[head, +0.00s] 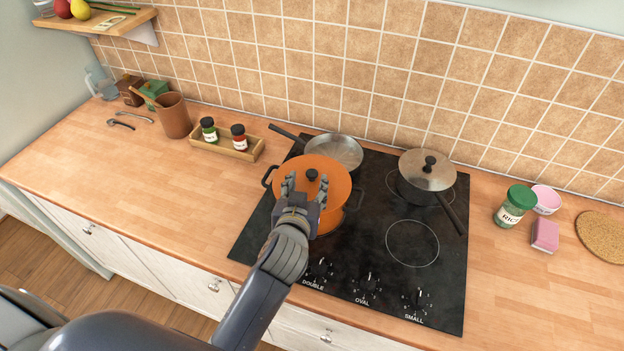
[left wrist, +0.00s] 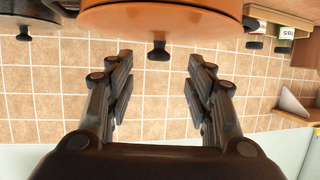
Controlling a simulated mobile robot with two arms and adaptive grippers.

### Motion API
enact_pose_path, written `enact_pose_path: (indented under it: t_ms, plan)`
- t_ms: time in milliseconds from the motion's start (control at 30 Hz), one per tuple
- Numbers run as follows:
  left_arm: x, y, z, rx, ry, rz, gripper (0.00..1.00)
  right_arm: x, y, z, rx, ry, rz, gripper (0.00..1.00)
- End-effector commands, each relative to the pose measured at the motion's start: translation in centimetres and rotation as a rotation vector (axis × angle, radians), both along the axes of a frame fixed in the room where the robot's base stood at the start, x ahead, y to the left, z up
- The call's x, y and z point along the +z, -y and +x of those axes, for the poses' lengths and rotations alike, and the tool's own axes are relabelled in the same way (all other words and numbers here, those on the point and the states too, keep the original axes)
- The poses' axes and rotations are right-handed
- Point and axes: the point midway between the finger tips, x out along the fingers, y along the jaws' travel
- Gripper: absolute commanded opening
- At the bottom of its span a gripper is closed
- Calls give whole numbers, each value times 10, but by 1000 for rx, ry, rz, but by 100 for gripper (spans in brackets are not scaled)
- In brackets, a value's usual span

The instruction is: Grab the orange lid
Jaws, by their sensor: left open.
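The orange lid (head: 335,180) with a black knob (head: 312,174) sits on an orange pot (head: 333,219) on the black hob. In the left wrist view, which is upside down, the lid (left wrist: 190,18) is at the top and its knob (left wrist: 158,50) hangs centrally between my fingers, a little ahead of the tips. My left gripper (head: 305,188) is open and empty, its fingers apart in front of the knob. It hides part of the lid's front and of the pot. My right gripper is not in view.
A frying pan (head: 338,150) stands behind the pot. A wooden tray (head: 238,153) holds two spice jars to the left. The counter (head: 140,200) at left is mostly clear.

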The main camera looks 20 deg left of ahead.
Motion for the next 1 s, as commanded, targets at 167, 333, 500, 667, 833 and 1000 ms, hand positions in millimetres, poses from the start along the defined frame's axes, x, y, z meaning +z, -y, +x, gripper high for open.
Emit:
enact_pose_path:
  t_ms: [167, 333, 500, 667, 833, 1000]
  plan:
    - [-2, -2, 20, 0, -1, 5, 49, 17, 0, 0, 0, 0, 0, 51]
    - [-11, -5, 38, 0, -1, 3, 49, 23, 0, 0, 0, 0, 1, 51]
    - [-15, -6, 45, 1, -1, 1, 49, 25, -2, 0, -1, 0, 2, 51]
    - [-16, -6, 45, 1, -1, 1, 49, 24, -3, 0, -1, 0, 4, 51]
    - [-16, -6, 45, 1, -1, 1, 22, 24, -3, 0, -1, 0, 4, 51]
    - [-15, -5, 45, 1, -1, 1, 0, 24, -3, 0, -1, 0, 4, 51]
